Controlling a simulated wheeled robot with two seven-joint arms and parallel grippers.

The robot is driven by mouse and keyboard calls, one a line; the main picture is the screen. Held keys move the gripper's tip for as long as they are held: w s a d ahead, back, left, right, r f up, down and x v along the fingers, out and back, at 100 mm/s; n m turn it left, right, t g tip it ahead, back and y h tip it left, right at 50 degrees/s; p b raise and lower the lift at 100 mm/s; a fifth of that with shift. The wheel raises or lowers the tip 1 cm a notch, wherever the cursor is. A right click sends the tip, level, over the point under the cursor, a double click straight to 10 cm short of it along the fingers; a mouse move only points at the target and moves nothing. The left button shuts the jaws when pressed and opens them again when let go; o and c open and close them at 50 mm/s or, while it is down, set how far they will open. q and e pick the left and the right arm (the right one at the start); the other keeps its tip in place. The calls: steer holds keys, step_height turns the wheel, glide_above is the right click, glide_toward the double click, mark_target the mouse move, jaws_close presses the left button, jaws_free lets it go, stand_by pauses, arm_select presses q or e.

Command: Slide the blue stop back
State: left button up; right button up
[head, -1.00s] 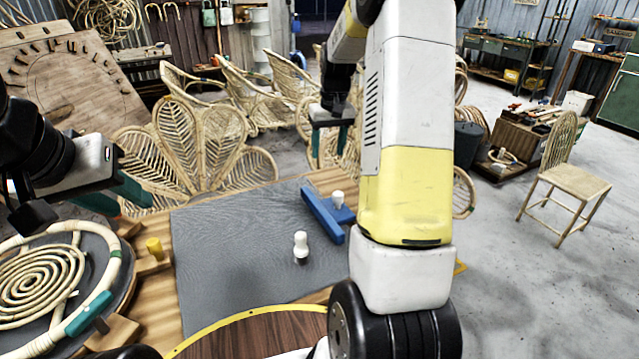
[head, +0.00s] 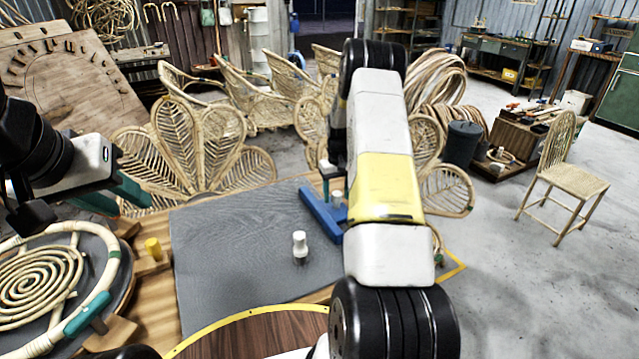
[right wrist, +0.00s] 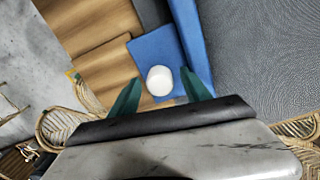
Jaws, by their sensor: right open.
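The blue stop (head: 316,212) is a long bar with a flat arm and a whitish knob (head: 337,198), at the right edge of the grey mat (head: 235,250). In the right wrist view the blue stop (right wrist: 150,52) lies ahead and its white knob (right wrist: 160,80) shows between my spread teal fingers. My right gripper (right wrist: 160,96) is open, one finger on each side of the knob; contact cannot be told. In the head view my right arm hides part of the stop. My left gripper (head: 112,196) is at the left with its teal fingers apart and empty.
A white peg (head: 300,244) stands on the mat. Rattan chair backs stand behind the bench.

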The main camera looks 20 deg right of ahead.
steer(key=shift+f, duration=0.2)
steer(key=shift+c, duration=0.5)
jaws_close()
stand_by(0.9)
